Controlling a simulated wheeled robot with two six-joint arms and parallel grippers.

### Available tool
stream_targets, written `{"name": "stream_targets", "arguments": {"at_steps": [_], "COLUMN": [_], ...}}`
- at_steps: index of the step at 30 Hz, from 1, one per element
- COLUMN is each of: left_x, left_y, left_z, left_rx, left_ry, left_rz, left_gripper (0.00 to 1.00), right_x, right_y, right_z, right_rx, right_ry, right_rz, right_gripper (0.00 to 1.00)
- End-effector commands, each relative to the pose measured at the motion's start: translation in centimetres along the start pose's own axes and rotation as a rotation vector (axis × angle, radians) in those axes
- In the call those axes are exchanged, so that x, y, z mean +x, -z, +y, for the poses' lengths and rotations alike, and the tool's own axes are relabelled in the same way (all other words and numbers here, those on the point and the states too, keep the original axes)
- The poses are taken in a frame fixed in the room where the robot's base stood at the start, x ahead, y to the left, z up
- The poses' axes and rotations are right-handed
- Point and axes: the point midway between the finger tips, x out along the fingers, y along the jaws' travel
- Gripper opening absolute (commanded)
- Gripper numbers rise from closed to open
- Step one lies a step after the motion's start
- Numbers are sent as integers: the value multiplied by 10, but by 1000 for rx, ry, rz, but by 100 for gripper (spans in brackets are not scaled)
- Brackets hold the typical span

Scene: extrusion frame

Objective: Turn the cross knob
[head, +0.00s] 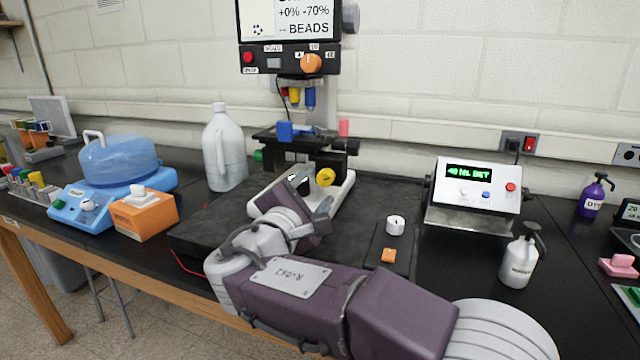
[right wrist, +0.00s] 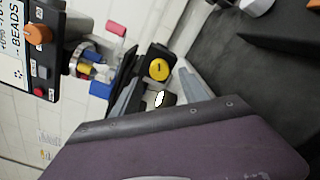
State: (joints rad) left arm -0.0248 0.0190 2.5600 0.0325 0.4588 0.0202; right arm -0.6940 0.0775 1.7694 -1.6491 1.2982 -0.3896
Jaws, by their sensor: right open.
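The pictures do not show clearly which knob is the cross knob. A round yellow knob (head: 325,177) sits low on the side of a stand with a black stage (head: 285,137). The yellow knob also shows in the right wrist view (right wrist: 158,69). My right gripper (head: 298,182) is close in front of the stand, just left of the yellow knob in the head view. It is open; its fingers are largely hidden behind my purple wrist. I see nothing held in it. My left gripper is out of view.
An orange knob (head: 311,63) is on the control box above the stand. A white jug (head: 224,148) stands left. An orange box (head: 145,214) is further left. A white knob (head: 396,225) and a display unit (head: 476,186) are to the right. The dark mat (head: 215,225) is mostly bare.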

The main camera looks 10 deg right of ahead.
Motion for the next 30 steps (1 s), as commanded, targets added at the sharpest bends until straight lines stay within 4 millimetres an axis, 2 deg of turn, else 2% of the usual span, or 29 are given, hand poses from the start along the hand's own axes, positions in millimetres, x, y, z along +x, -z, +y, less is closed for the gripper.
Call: {"name": "stream_targets", "arguments": {"at_steps": [3, 7, 11, 19, 30], "left_x": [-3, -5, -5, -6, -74], "left_y": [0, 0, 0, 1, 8], "left_z": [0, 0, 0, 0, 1], "left_rx": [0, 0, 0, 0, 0], "left_ry": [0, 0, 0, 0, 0], "left_rz": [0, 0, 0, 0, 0], "left_gripper": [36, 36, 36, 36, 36], "right_x": [-28, -48, -56, -56, -56], "right_y": [0, 0, 0, -1, -44], "right_z": [2, 1, 0, 1, 54], "right_rx": [0, 1, 1, 0, 0], "right_ry": [-4, -2, -1, 0, 0], "right_rz": [5, 3, 0, -1, 0], "right_gripper": [52, 52, 52, 52, 52]}}
